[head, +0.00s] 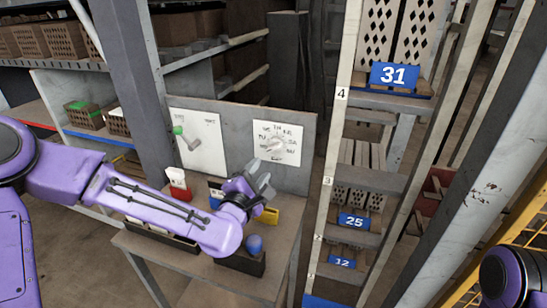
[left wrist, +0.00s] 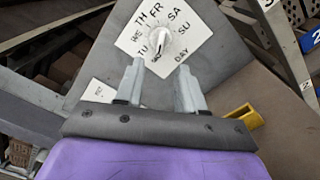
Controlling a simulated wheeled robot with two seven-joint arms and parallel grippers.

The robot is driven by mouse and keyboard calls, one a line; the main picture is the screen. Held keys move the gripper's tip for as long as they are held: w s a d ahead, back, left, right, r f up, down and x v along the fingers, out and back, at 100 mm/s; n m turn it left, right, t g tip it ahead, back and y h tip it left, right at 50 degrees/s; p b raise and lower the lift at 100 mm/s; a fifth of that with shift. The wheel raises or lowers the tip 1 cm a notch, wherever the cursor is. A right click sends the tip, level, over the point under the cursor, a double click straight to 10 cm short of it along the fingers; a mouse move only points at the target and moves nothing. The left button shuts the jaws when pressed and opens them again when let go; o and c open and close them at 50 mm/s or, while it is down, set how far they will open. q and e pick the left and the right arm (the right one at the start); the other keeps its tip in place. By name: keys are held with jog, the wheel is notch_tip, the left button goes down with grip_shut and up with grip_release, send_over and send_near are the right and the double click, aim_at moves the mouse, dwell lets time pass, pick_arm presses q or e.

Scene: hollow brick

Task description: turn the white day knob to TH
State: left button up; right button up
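The white day knob (head: 274,145) sits on a white square plate (head: 289,156) on a grey upright panel. In the left wrist view the knob (left wrist: 163,42) is ringed by day letters, with TH at the upper left and DAY printed at the lower right. Its pointer seems to aim down-left, near the label below TU, but this is too small to be sure. My left gripper (head: 262,181) is below and in front of the knob. Its fingers (left wrist: 160,88) are apart and empty, not touching the knob. My right gripper is out of view.
A second plate with a green-tipped lever (head: 180,131) is left of the dial. The bench below holds a red-and-white item (head: 177,184), a yellow item (head: 268,215), a blue ball (head: 254,243) and dark bins. A numbered shelf rack (head: 340,120) stands to the right.

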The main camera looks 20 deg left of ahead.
aim_at(273, 148)
pick_arm(q)
jog(key=w+p, duration=0.1)
jog(key=w, duration=0.2)
jog(key=w+p, duration=0.1)
jog(key=w, duration=0.2)
jog(key=w+p, duration=0.1)
jog(key=w, duration=0.2)
jog(key=shift+w+d, duration=0.35)
jog(key=shift+w, duration=0.55)
grip_shut()
jog(key=shift+a, duration=0.2)
